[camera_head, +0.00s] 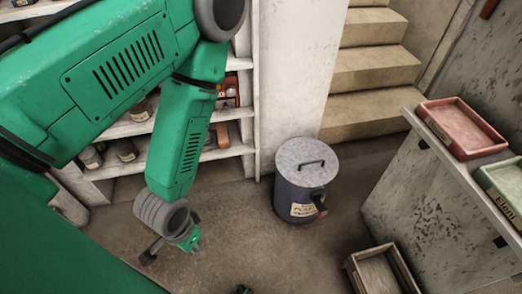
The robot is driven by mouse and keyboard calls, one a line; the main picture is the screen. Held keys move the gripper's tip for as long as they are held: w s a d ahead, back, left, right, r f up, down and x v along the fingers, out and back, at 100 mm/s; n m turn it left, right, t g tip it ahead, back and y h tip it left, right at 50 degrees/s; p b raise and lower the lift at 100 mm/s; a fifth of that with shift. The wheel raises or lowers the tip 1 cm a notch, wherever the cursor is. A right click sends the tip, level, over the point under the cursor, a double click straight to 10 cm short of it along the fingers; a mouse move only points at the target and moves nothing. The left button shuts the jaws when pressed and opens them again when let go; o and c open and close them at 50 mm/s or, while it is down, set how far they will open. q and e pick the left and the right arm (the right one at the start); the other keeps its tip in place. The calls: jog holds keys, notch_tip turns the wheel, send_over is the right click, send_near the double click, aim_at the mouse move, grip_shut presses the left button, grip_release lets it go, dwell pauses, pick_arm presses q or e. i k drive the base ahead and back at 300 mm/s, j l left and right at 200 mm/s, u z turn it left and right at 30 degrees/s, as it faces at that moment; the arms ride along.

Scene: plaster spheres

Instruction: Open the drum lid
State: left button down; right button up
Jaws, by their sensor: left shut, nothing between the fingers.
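A dark grey drum (290,196) stands upright on the floor near the middle of the view. Its lighter, speckled lid (303,152) lies flat over the top, with a dark bar handle (311,163) on it. A pale label is on the drum's front, beside a dark part with a reddish end at the right. My left gripper (188,241) hangs to the left of the drum and lower in the view, apart from it. It is shut and empty.
Shelves (222,150) with jars stand behind my left arm. Stairs (368,68) rise behind the drum. At right, a counter (400,190) carries a red tray (462,128) and a green tray (503,185). A wooden crate (382,270) sits on the floor. Floor between gripper and drum is clear.

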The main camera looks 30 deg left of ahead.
aim_at(308, 158)
jog(key=u, duration=0.35)
jog(key=i+j+z, duration=0.4)
jog(key=j, duration=0.15)
jog(key=j+z, duration=0.2)
jog(key=i+j+z, duration=0.2)
jog(key=j, duration=0.25)
